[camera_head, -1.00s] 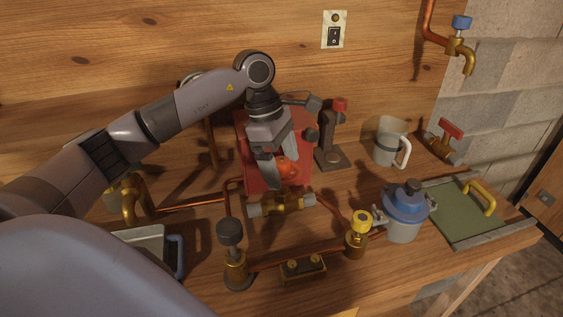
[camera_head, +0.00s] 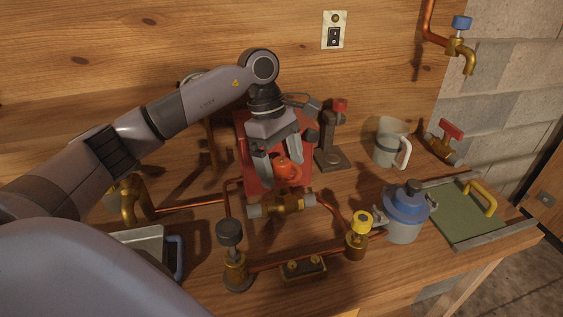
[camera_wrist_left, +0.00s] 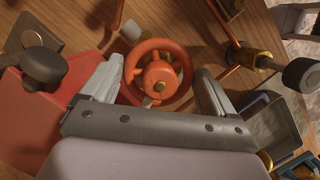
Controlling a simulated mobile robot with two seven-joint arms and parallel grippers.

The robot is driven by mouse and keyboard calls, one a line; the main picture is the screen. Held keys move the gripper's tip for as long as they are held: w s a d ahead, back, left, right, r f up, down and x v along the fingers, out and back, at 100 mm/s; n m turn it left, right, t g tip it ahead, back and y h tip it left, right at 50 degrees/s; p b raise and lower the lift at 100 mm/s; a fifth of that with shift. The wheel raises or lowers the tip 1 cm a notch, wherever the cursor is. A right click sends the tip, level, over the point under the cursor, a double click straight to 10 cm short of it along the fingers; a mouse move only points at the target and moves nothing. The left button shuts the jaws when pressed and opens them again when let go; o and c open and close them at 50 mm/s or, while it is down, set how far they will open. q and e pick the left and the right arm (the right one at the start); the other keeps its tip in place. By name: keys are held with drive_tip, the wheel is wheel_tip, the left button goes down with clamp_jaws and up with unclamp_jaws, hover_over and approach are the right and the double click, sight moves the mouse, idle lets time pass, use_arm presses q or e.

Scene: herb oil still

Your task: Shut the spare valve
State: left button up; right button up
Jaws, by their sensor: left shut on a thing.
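An orange round handwheel (camera_head: 287,168) sits above a brass valve body (camera_head: 288,203) with grey ends, in the middle of the bench. My left gripper (camera_head: 283,177) points down over it, one finger on each side, and is shut on the handwheel. In the left wrist view the wheel (camera_wrist_left: 157,72) shows its rim, hub and spokes between the two grey fingers. Another valve with a red handle (camera_head: 451,130) lies at the back right, apart from my gripper. I cannot tell from a label which one is the spare valve. My right gripper is out of view.
Copper pipes join a black-knobbed valve (camera_head: 230,234) and a yellow-knobbed valve (camera_head: 361,222) in front. A red block (camera_head: 244,150) and a dark stand (camera_head: 331,155) are close behind. A blue-lidded pot (camera_head: 405,212), white jug (camera_head: 388,140) and green tray (camera_head: 455,218) stand right.

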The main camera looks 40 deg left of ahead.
use_arm(q)
drive_tip(key=shift+r+m, duration=0.1)
drive_tip(key=shift+m, duration=0.8)
drive_tip(key=shift+m+g+b, duration=0.3)
drive_tip(key=shift+m+g, duration=0.2)
drive_tip(key=shift+m, duration=0.7)
drive_tip(key=o, duration=0.9)
drive_tip(key=shift+o, duration=0.2)
drive_tip(key=shift+v, duration=3.6)
drive_tip(key=shift+d, duration=0.1)
